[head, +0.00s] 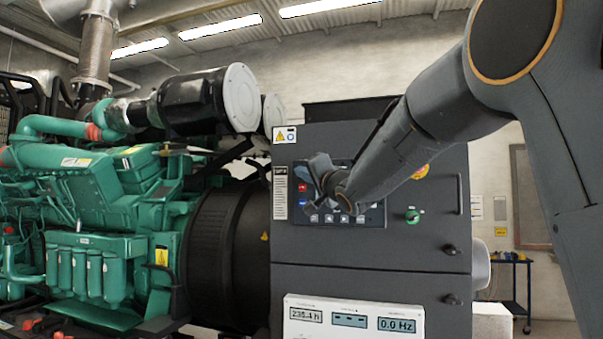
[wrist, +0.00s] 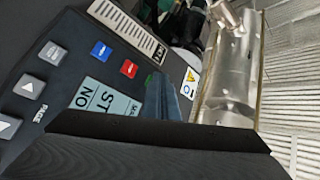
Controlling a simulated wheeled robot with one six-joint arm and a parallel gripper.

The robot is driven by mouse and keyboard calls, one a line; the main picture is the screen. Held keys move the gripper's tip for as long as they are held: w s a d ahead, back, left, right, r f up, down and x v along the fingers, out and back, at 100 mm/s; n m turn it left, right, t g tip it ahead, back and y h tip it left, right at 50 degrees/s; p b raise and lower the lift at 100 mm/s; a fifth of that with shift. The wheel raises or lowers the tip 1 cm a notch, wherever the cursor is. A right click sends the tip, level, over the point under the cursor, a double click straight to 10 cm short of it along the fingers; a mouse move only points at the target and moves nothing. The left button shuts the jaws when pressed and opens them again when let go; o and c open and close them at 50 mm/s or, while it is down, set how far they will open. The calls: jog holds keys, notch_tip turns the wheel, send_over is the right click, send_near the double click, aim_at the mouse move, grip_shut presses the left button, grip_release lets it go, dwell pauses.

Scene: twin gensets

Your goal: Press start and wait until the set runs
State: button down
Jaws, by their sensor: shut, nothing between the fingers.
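The grey control cabinet (head: 370,245) stands beside the green engine (head: 90,190). Its dark control panel (head: 374,217) is partly hidden behind my gripper (head: 322,172), which is shut and empty right in front of it. In the wrist view the panel shows a red button (wrist: 129,69), a blue button (wrist: 101,50), grey buttons (wrist: 31,84) and a partly covered screen (wrist: 104,101). A green spot (wrist: 152,79) shows beside my gripper's finger (wrist: 174,101). I cannot tell whether the finger touches the panel.
A green knob (head: 412,215) and a red-and-yellow stop button (head: 420,172) sit on the cabinet's right part. Door handles (head: 450,249) stick out there. A blue cart (head: 513,285) stands at the back right. A large air filter (head: 208,101) hangs over the engine.

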jog(key=shift+s+a, duration=0.35)
jog(key=shift+s, duration=0.5)
jog(key=s+a+b, duration=0.1)
jog(key=s+a, duration=0.1)
jog(key=s, duration=0.3)
jog(key=shift+s+a, duration=0.15)
jog(key=shift+s, duration=0.15)
dwell(0.8)
